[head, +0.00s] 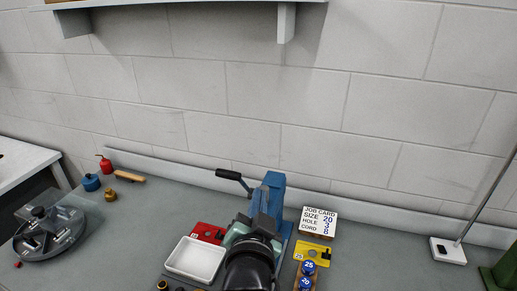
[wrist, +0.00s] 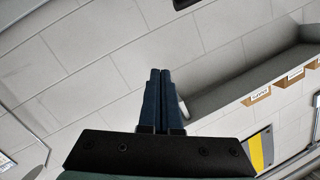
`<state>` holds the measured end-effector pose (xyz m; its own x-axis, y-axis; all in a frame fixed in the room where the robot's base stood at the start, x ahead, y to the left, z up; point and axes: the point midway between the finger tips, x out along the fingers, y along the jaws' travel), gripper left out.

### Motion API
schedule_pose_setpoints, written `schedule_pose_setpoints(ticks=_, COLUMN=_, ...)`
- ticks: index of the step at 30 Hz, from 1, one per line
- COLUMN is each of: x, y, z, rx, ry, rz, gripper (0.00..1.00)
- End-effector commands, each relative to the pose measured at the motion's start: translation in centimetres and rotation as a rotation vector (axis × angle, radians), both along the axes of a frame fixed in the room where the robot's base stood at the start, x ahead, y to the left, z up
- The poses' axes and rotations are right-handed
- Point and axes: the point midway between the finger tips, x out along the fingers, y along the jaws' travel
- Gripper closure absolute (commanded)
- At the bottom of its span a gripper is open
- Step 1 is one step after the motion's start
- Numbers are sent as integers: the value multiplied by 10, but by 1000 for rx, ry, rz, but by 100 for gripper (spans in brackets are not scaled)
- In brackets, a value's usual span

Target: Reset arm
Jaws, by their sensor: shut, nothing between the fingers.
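My gripper (wrist: 161,75) points forward in the wrist view, its two dark blue fingers side by side and pressed together. Nothing is held between them. The fingers are set against the pale block wall, clear of any object. In the head view, my arm rises at the bottom centre, with a black rounded link and a grey-green part in front of the blue lever tool (head: 273,187). The arm hides part of that tool and of the bench.
A shelf (head: 200,3) overhangs above. Labelled bins (wrist: 258,96) stand at right.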

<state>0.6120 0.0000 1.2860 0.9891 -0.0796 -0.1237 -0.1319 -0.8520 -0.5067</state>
Motion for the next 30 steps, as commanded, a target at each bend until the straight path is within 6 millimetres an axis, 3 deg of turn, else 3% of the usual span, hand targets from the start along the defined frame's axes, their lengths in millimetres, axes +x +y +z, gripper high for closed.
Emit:
schedule_pose_setpoints(ticks=1, x=-1, y=1, z=43, rx=-45, ry=-91, rz=14, gripper=100)
schedule_pose_setpoints(ticks=3, x=-8, y=0, z=97, rx=-114, ry=-204, rz=23, gripper=100)
schedule_pose_setpoints(ticks=5, x=-19, y=0, z=141, rx=-174, ry=-300, rz=26, gripper=100)
schedule_pose_setpoints(ticks=9, x=-61, y=0, z=239, rx=-319, ry=-530, rz=4, gripper=100)
schedule_pose_setpoints(ticks=12, x=-99, y=0, z=294, rx=-414, ry=-673, rz=-31, gripper=100)
schedule_pose_setpoints(ticks=15, x=-134, y=0, z=331, rx=-487, ry=-785, rz=-70, gripper=100)
schedule_pose_setpoints(ticks=18, x=-158, y=0, z=353, rx=-535, ry=-856, rz=-100, gripper=100)
schedule_pose_setpoints(ticks=21, x=-170, y=0, z=362, rx=-559, ry=-886, rz=-116, gripper=100)
schedule_pose_setpoints(ticks=30, x=-171, y=0, z=363, rx=-561, ry=-889, rz=-118, gripper=100)
